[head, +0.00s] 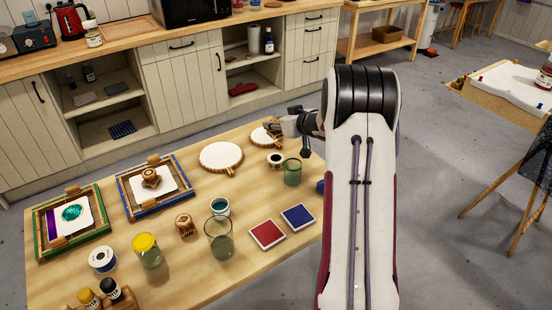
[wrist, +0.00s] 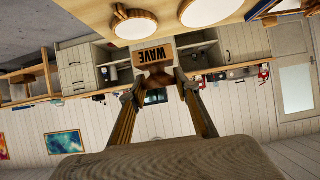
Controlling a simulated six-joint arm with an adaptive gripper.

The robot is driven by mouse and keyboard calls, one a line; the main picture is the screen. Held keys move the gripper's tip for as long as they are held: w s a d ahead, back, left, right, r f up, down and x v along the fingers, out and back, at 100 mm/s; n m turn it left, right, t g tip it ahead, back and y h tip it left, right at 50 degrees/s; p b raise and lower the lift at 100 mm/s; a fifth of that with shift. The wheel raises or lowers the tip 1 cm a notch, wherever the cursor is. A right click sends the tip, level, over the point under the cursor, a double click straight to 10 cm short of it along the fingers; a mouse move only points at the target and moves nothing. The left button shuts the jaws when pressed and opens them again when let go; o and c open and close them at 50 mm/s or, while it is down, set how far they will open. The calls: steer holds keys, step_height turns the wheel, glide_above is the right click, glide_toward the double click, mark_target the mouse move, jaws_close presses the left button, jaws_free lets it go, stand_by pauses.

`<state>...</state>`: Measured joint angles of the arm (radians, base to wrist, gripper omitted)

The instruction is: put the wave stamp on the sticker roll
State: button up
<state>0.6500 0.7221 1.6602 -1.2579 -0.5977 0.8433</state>
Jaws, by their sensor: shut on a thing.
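My gripper (head: 280,126) is at the far right corner of the table, above the smaller round white board. In the wrist view my gripper (wrist: 158,84) is shut on the wave stamp (wrist: 152,55), a wooden block marked WAVE with a knob handle between the fingertips. The wave stamp is small and partly hidden in the head view. A white roll with a dark centre (head: 103,258) lies at the table's left front and looks like the sticker roll. A white round item with a dark middle (head: 275,159) stands below my gripper; I cannot tell whether it is a roll or a cup.
A larger round white board (head: 221,156) lies left of my gripper. Glass jars (head: 219,238), a green glass (head: 292,172), red (head: 267,234) and blue pads (head: 298,216) stand at the right. A wooden stamp (head: 185,225) and two frames (head: 157,207) are at the left.

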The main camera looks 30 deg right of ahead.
stand_by(0.4)
glide_above(276, 158)
steer(key=shift+f, duration=3.1)
steer(key=shift+f, duration=1.9)
steer(key=shift+f, duration=0.1)
steer(key=o, duration=1.1)
